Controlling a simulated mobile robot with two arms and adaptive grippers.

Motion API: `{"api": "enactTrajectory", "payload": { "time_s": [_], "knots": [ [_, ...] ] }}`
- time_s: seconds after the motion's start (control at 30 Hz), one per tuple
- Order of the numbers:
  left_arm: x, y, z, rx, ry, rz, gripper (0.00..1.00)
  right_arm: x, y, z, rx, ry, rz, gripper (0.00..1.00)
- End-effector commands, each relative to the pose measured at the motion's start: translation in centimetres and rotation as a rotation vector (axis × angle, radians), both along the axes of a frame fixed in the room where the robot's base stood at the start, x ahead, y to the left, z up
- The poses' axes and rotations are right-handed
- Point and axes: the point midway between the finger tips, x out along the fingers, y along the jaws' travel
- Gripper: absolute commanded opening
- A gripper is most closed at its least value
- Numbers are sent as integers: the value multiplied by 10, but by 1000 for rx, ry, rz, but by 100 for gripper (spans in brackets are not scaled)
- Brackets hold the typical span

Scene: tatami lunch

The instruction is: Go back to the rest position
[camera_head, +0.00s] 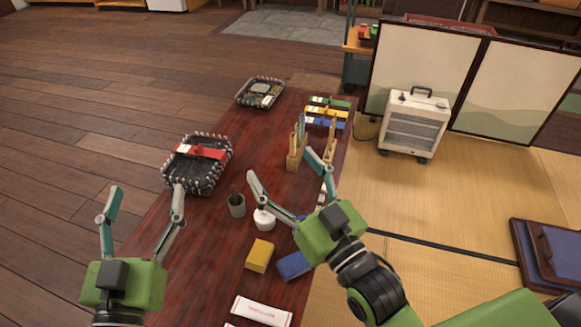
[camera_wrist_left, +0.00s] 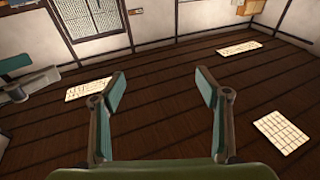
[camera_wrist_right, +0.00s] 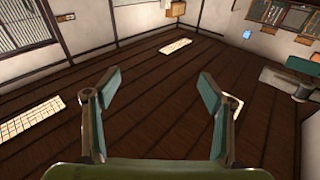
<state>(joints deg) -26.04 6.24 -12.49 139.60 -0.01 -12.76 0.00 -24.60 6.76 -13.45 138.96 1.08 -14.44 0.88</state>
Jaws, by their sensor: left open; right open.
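My left gripper (camera_head: 146,205) is open and empty at the lower left of the head view, its fingers spread beside the long dark red table (camera_head: 190,265). My right gripper (camera_head: 286,168) is open and empty above the table, its fingers spread on either side of a clear gap. In the left wrist view my left gripper (camera_wrist_left: 160,88) shows only floor and walls between its fingers. In the right wrist view my right gripper (camera_wrist_right: 158,88) also has nothing between its fingers.
On the table are a dark basket with a red item (camera_head: 197,165), a second basket (camera_head: 260,92), a grey cup (camera_head: 237,206), a white jar (camera_head: 264,220), a yellow block (camera_head: 260,255), a blue block (camera_head: 293,265) and a white packet (camera_head: 262,311). A heater (camera_head: 414,125) stands right. The wooden floor at left is clear.

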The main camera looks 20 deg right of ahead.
Motion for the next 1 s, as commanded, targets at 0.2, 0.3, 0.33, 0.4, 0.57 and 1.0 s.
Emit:
{"api": "enactTrajectory", "payload": {
  "time_s": [0.2, 0.3, 0.33, 0.4, 0.57, 1.0],
  "knots": [
    [0, 0, 0, 0, 0, 0, 68, -5, -10, 5, -23, -29, -33, 75],
    [0, 0, 0, 0, 0, 0, 68, -5, -10, 5, -23, -27, -32, 75],
    [0, 0, 0, 0, 0, 0, 68, -4, -10, 5, -22, -27, -31, 75],
    [0, 0, 0, 0, 0, 0, 68, -4, -10, 5, -21, -27, -30, 75],
    [0, -1, -1, 0, 1, -2, 68, -4, -9, 3, -22, -21, -29, 75],
    [-32, 26, -160, 155, 624, 39, 68, -36, -35, -156, -184, 598, -59, 75]
  ]
}}
